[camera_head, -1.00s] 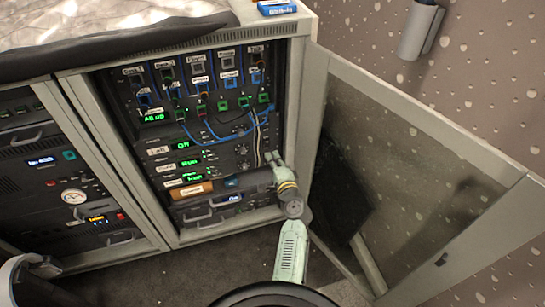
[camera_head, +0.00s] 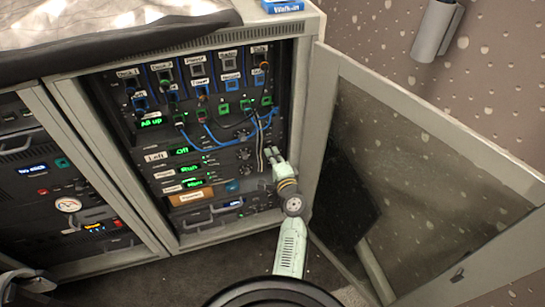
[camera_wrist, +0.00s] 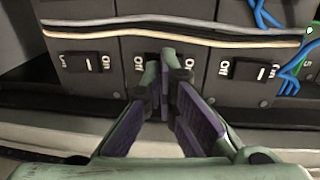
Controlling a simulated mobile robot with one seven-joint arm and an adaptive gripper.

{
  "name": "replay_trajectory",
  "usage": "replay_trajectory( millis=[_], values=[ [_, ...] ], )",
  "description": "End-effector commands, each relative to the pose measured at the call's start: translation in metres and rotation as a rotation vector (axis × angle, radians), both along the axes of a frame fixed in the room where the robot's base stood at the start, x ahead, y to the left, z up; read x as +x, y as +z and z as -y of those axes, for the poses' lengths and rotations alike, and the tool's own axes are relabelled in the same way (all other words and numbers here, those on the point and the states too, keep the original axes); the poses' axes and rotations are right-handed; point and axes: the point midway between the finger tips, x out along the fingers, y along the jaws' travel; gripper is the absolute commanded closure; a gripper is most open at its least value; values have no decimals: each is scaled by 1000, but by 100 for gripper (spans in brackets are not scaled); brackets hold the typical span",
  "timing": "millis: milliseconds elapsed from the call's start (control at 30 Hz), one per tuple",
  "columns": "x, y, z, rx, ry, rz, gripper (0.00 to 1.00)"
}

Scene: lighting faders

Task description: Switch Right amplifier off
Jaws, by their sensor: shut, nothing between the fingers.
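The amplifier units sit low in the open rack in the head view. The top one, labelled Left (camera_head: 155,157), has a green display (camera_head: 182,151) reading Off. The two below have green displays (camera_head: 188,168) (camera_head: 194,183) that seem to read Run; their labels are too small to read. My gripper (camera_head: 268,154) is at the right side of these units, its fingers shut and empty. In the wrist view, its fingertips (camera_wrist: 166,62) are in front of the middle switch, mostly hiding it. One rocker switch (camera_wrist: 82,62) shows to the left and another (camera_wrist: 252,70) to the right, with Off/On markings.
Grey and tan cables (camera_wrist: 170,36) run across the panel close above the fingertips in the wrist view. Blue cables (camera_head: 225,140) hang from the patch panel. The open glass door (camera_head: 420,170) stands close to the right of my arm.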

Motion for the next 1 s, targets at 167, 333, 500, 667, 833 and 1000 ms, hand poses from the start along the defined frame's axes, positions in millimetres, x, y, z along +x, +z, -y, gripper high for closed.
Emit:
replay_trajectory(
  millis=[167, 333, 500, 667, 833, 1000],
  values=[
    [4, -12, -1, 15, 0, 47, 100],
    [7, -12, -3, 23, 2, 76, 100],
    [8, -9, -3, 21, 1, 72, 100],
    [9, -9, -4, 20, 1, 71, 100],
    [9, -9, -4, 18, 2, 73, 100],
    [9, -9, -5, 19, 3, 73, 100]
  ],
)
